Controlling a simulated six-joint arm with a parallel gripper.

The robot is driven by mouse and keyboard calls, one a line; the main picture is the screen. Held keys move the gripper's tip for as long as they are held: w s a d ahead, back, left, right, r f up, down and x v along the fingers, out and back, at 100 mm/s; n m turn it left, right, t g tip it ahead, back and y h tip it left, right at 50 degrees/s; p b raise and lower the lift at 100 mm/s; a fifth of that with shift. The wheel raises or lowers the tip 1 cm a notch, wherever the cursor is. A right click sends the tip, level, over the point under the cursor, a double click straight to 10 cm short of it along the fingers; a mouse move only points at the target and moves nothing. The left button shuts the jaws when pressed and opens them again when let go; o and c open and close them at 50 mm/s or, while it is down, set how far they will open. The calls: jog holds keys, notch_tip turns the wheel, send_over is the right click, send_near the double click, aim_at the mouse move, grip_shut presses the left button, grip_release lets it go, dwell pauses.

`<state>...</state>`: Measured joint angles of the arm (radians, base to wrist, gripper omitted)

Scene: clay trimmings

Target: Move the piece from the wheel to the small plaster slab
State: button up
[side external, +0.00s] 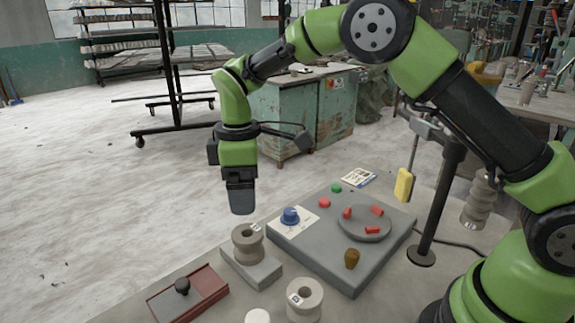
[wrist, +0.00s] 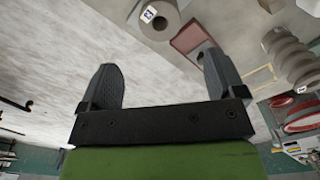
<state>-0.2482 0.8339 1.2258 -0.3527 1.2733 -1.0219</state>
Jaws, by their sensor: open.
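The wheel (side external: 351,236) is a round grey disc on a large grey board. In the wrist view my gripper (wrist: 163,82) is open, with nothing between the fingers. The wheel is not recognisable there.
A grey spool (side external: 248,243) stands on a grey block (side external: 252,272) close below my gripper. Another spool (side external: 304,301) and a red tray (side external: 205,290) are at the front. A brown lump (side external: 352,258), red ball (side external: 324,203), green ball (side external: 336,188) and yellow sponge (side external: 403,185) surround the wheel.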

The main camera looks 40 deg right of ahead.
jog(key=s+d+r+m+t+y, duration=0.1)
jog(key=s+d+r+m+t, duration=0.2)
jog(key=s+r, duration=0.35)
jog(key=s+d+r+m+t+y, duration=0.1)
jog(key=s+d+r+m, duration=0.1)
jog(key=s+r+m, duration=0.45)
jog(key=s+d+r+m+t, duration=0.1)
jog(key=s+m, duration=0.4)
jog(key=s, duration=0.6)
jog(key=shift+d+r+t, duration=0.25)
jog(key=shift+d+t, duration=0.3)
jog(key=shift+t, duration=0.55)
